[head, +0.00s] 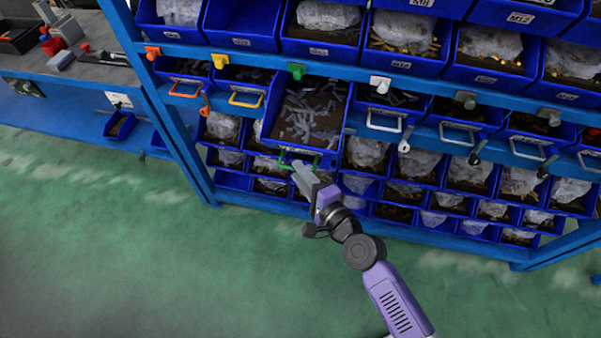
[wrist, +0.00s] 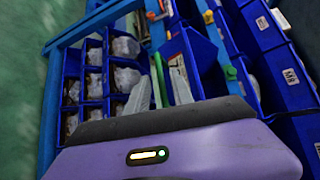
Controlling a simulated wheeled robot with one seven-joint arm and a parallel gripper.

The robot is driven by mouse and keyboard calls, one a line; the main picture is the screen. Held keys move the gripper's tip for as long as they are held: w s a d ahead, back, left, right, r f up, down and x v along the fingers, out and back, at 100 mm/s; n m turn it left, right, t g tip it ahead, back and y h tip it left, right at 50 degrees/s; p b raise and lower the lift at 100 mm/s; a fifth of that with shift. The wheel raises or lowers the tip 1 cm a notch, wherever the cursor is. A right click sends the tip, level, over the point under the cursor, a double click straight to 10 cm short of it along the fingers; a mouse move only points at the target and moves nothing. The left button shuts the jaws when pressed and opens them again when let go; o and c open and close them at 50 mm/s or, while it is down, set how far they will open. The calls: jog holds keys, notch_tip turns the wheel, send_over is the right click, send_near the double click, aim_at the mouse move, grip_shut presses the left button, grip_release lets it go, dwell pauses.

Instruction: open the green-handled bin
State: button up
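The green-handled bin (head: 309,112) is a blue bin that stands out from its shelf row, farther forward than its neighbours. Small grey-white parts lie inside it. Its green handle (head: 287,155) is on its front, and a green tab (head: 296,70) is on the rack edge above the bin. My gripper (head: 298,168) has its pale fingertips at the handle, overlapping it in the head view. In the wrist view the two fingers (wrist: 161,82) point at the rack with a thin green strip between them. Whether they clamp the handle is unclear.
Neighbouring bins have orange (head: 186,90), yellow (head: 246,99) and white (head: 384,121) handles and sit farther back. Smaller bins fill the rows below. A blue rack post (head: 165,110) stands at left. The green floor (head: 130,250) in front is clear.

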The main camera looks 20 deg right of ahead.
dwell(0.3)
jog(key=b+v, duration=0.1)
jog(key=v, duration=0.6)
jog(key=shift+s, duration=0.4)
jog(key=shift+d, duration=0.1)
